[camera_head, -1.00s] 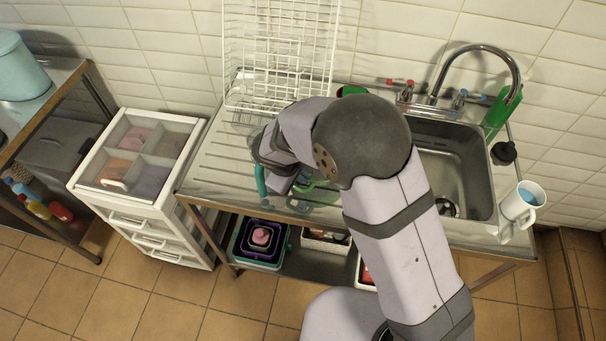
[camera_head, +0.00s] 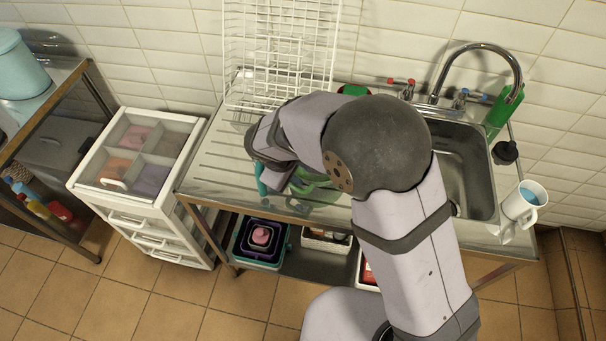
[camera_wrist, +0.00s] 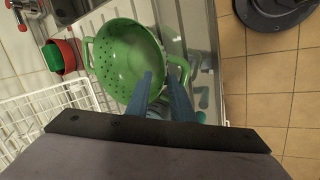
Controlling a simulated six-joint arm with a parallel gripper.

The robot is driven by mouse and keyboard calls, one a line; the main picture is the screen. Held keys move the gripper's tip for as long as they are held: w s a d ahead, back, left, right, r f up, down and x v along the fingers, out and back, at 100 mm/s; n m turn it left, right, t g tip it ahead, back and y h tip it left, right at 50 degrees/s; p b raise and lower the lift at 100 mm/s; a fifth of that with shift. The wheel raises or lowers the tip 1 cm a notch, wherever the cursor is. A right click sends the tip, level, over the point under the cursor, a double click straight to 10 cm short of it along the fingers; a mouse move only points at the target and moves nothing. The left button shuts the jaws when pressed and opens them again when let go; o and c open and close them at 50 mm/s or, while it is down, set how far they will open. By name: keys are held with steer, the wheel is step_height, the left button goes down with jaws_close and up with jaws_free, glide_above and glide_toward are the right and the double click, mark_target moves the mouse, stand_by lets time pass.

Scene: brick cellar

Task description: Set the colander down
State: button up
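The green colander (camera_wrist: 118,62), with small holes and two loop handles, shows in the wrist view on the metal drainboard. Its open top faces the camera. My gripper (camera_wrist: 159,74) is over the colander's near side, with its two blue fingers visibly apart. The fingertips overlap the rim beside one handle, and I see nothing clamped between them. In the head view only part of the green colander (camera_head: 306,186) shows, near the front of the drainboard. Whether the fingertips touch the rim is unclear.
A white wire dish rack (camera_head: 280,50) stands behind the drainboard (camera_head: 215,165). The sink (camera_head: 468,165) and tap (camera_head: 515,65) are to the right, with a white mug (camera_head: 520,203) at the corner. A drawer unit (camera_head: 140,165) stands left.

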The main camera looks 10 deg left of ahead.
steer(key=b+v, duration=0.1)
steer(key=v, duration=0.8)
steer(key=s+d+f+m+g, duration=0.1)
steer(key=s+d+m+g, duration=0.1)
steer(key=d, duration=0.9)
steer(key=s+d+f+m+g, duration=0.2)
steer(key=d+m, duration=0.5)
steer(key=d, duration=0.4)
steer(key=shift+s+d+f+y, duration=0.3)
steer(key=shift+s+d+f, duration=0.05)
steer(key=shift+s, duration=0.55)
steer(key=s+d+m, duration=0.1)
steer(key=s, duration=0.1)
steer(key=s+d+f+m, duration=0.1)
steer(key=s+d+m, duration=0.1)
steer(key=s+d+m+y, duration=0.1)
steer(key=s, duration=0.1)
steer(key=shift+d+f+g, duration=0.3)
steer(key=shift+d+f, duration=0.05)
steer(key=shift+d, duration=0.05)
